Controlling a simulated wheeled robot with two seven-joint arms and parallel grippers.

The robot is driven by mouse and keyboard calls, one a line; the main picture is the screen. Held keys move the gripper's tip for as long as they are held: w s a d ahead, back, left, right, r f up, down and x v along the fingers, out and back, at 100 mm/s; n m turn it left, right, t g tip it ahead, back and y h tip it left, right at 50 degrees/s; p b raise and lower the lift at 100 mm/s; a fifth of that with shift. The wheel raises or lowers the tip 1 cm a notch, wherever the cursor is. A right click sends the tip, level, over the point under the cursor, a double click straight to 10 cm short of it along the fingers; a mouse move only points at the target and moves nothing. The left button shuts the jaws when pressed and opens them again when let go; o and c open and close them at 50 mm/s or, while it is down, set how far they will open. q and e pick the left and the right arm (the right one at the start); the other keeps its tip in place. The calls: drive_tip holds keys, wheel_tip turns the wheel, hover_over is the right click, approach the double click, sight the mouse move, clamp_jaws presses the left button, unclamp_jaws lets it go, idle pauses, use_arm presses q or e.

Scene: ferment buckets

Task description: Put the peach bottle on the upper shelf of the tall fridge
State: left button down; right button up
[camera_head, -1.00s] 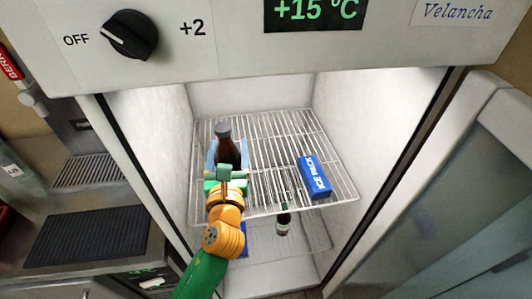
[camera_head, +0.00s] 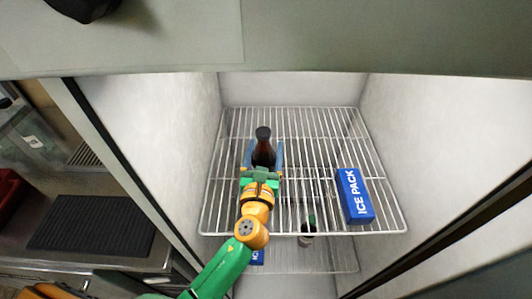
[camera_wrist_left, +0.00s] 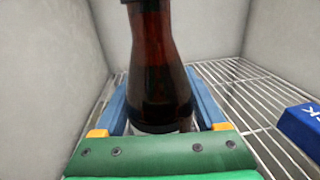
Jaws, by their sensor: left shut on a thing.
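A dark brown bottle (camera_head: 264,152) with a black cap stands upright in my left gripper (camera_head: 263,163), inside the tall fridge (camera_head: 420,110). No label shows, so I cannot read its flavour. The gripper's blue fingers are shut on the bottle's sides, low down, as the left wrist view also shows on the bottle (camera_wrist_left: 158,70). The bottle is over the left part of the wire upper shelf (camera_head: 315,130). I cannot tell whether its base touches the wires. My right gripper is not in view.
A blue ice pack (camera_head: 355,197) lies on the upper shelf at the right front; its edge shows in the wrist view (camera_wrist_left: 302,128). A small bottle (camera_head: 308,230) and another blue pack (camera_head: 257,257) are below. The upper shelf's back and middle are clear.

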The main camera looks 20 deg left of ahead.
use_arm(q)
drive_tip(key=shift+s, duration=0.15)
unclamp_jaws()
drive_tip(key=shift+s+r, duration=0.1)
drive_tip(key=s+d+b, duration=0.2)
drive_tip(key=s, duration=0.9)
drive_tip(key=shift+s, duration=0.35)
